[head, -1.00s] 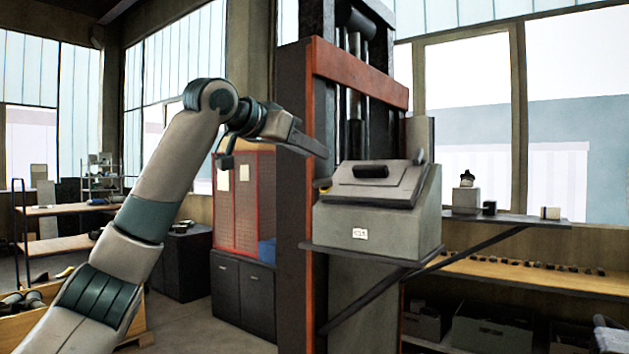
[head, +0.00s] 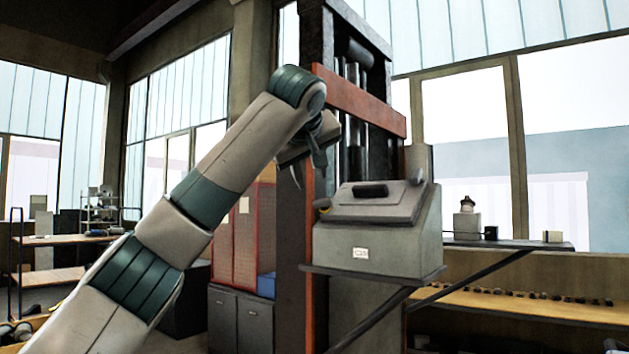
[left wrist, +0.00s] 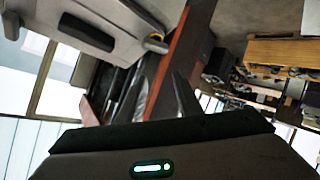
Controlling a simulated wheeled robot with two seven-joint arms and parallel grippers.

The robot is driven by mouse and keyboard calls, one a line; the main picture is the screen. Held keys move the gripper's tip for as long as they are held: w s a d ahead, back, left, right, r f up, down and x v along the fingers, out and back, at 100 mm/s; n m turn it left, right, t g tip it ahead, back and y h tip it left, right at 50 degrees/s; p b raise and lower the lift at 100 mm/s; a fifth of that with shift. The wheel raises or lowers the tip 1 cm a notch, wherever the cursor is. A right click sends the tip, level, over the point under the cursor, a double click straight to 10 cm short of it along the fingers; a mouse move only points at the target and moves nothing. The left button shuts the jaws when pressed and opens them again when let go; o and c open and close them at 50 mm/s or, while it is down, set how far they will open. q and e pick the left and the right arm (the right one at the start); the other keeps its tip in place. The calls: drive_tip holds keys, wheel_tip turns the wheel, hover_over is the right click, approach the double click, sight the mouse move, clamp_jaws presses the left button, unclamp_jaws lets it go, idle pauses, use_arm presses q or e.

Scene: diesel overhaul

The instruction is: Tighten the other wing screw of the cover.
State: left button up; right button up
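The cover has a black handle (head: 370,190). My right gripper is not in view.
The press's orange-red frame (head: 360,100) and dark upright (head: 290,230) stand close by my left gripper and the box. A side shelf (head: 500,243) with small items is at right. A red mesh cabinet (head: 254,235) stands behind.

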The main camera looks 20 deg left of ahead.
sight(320, 200)
use_arm(q)
drive_tip(key=n+g+y+p, duration=0.1)
drive_tip(key=n+g+p, duration=0.1)
drive_tip(key=n, duration=0.1)
drive_tip(key=w+f+n+g+p, duration=0.1)
drive_tip(key=n+g+p, duration=0.1)
drive_tip(key=n+p, duration=0.1)
drive_tip(key=f+n+g+y+p, duration=0.1)
drive_tip(key=n+g+p, duration=0.1)
drive_tip(key=n, duration=0.3)
drive_tip(key=shift+w+d+f+y+p, duration=0.1)
drive_tip(key=shift+w+d+y+p, duration=0.15)
drive_tip(key=shift+w+y+p, duration=0.1)
drive_tip(key=shift+s+d, duration=0.1)
drive_tip(key=shift+s, duration=0.05)
drive_tip(key=shift+f, duration=0.15)
idle(0.4)
drive_tip(key=shift+w+d+f, duration=0.2)
drive_tip(key=shift+w+f, duration=0.35)
drive_tip(key=shift+f, duration=0.15)
drive_tip(key=shift+w+d+f, duration=0.15)
drive_tip(key=shift+w+f, duration=0.4)
drive_tip(key=shift+f, duration=0.1)
